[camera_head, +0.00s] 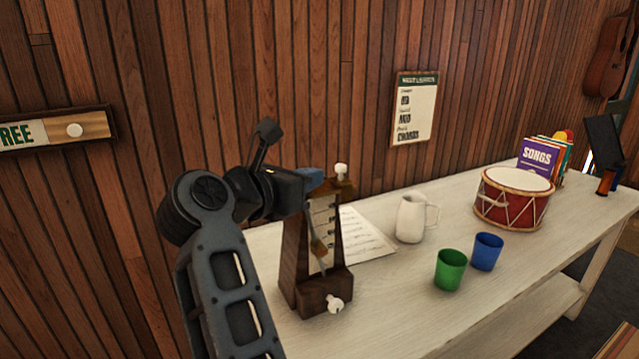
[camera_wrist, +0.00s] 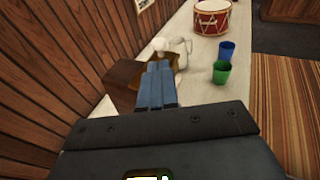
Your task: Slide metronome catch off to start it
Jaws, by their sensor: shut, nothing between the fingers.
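The wooden metronome (camera_head: 295,262) stands upright at the near left end of the white table. Its pendulum (camera_head: 318,250) leans across a pale scale on its front. A brown catch with a white knob (camera_head: 341,172) sits at its top. My gripper (camera_head: 316,176) is shut and empty, its blue fingertips at the metronome's top, just left of the catch; I cannot tell whether they touch. In the wrist view the shut blue fingers (camera_wrist: 156,85) point at the catch's white knob (camera_wrist: 160,44), with the dark metronome body (camera_wrist: 121,82) to their left.
The white table (camera_head: 400,290) holds paper sheets (camera_head: 364,238), a white mug (camera_head: 411,217), a green cup (camera_head: 450,269), a blue cup (camera_head: 486,251), a red drum (camera_head: 512,198) and books (camera_head: 540,155). A plank wall (camera_head: 270,80) rises behind.

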